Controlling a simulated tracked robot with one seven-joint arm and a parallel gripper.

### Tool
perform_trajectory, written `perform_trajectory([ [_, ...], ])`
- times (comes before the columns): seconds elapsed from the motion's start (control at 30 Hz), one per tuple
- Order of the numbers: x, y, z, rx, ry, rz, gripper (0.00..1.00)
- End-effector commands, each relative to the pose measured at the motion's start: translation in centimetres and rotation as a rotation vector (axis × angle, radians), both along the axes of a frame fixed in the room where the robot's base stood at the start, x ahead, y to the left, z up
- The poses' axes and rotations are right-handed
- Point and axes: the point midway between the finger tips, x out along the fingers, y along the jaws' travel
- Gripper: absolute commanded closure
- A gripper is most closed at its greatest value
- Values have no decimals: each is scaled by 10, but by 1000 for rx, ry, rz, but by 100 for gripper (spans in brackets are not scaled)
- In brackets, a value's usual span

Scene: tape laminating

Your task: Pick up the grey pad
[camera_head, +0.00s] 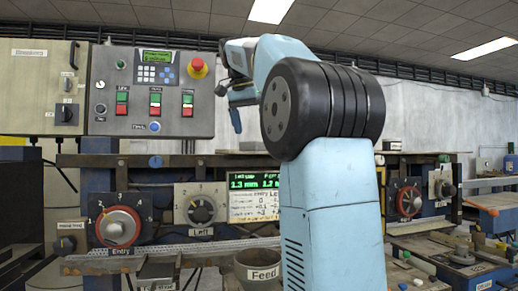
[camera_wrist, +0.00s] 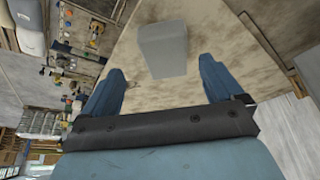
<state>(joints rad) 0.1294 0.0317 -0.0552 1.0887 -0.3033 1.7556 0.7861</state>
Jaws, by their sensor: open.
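The grey pad (camera_wrist: 163,48) shows in the wrist view as a plain grey block on a pale, stained surface (camera_wrist: 212,25). It lies beyond the fingertips, roughly centred between them. My gripper (camera_wrist: 161,68) is open, with its two blue fingers apart and nothing between them. The pad appears apart from both fingers; how far below or beyond them it is, I cannot tell. I cannot make out the pad in the head view.
In the head view a machine with a control panel (camera_head: 150,95), a red emergency button (camera_head: 197,68), dials and a small green-lit screen (camera_head: 252,196) stands ahead. A cup labelled Feed (camera_head: 258,268) is low in front. A cluttered bench (camera_head: 450,255) is at right.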

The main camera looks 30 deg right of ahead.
Motion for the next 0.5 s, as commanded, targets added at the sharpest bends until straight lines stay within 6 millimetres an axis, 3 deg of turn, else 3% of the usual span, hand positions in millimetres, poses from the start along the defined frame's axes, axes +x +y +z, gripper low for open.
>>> perform_trajectory([
  [0.5,15,-20,-44,0,0,-1,6],
])
